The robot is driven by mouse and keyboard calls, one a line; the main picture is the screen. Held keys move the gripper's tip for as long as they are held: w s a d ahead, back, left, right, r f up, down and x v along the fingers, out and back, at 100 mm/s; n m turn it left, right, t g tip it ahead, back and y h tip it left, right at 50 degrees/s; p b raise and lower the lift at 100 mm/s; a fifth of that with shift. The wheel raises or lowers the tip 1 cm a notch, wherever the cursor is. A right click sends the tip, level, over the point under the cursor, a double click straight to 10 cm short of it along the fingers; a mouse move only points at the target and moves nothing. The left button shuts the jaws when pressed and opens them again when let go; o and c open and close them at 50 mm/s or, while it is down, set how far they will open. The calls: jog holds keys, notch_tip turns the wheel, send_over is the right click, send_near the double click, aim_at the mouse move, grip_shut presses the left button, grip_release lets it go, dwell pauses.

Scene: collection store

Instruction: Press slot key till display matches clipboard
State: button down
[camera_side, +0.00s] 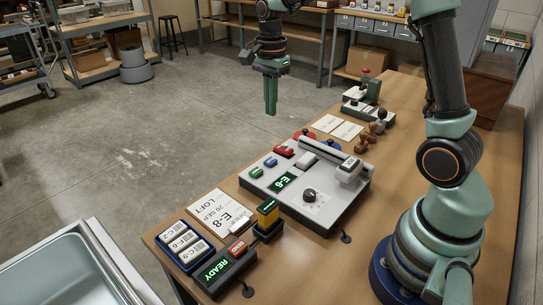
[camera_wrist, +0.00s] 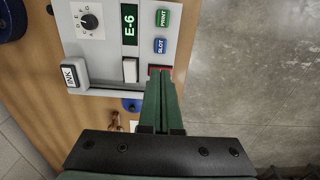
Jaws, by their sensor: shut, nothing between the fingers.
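The grey machine (camera_side: 337,209) stands on the wooden bench. Its green-lit display (camera_side: 286,181) reads E-6, and it also shows in the wrist view (camera_wrist: 130,24). The blue SLOT key (camera_wrist: 160,46) lies between the green PRINT key (camera_wrist: 162,18) and a red key (camera_wrist: 154,69), which is partly hidden by my fingers. The clipboard (camera_side: 213,211) lies left of the machine; its sheet reads LOFT, 20 SEP, E-8. My gripper (camera_side: 270,112) is shut and empty, pointing down, apart from and above the machine. In the wrist view its fingertips (camera_wrist: 161,72) overlap the red key.
The machine also has a dial (camera_side: 309,195) and an INK block (camera_side: 350,170). A READY box (camera_side: 226,270) and a blue tray (camera_side: 184,246) of labelled blocks, C-2, E-6 and C-9, sit at the front. Wooden-handled stamps (camera_side: 366,141) stand behind.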

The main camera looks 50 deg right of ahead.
aim_at(271, 161)
jog(key=shift+f, duration=0.1)
notch_tip(271, 161, down, 14)
jog(key=shift+r, duration=0.1)
dwell(0.6)
jog(key=shift+s+f, duration=0.15)
jog(key=shift+f, duration=0.95)
notch_tip(271, 161, up, 15)
jog(key=shift+w, duration=0.35)
jog(key=shift+f, duration=0.1)
dwell(2.4)
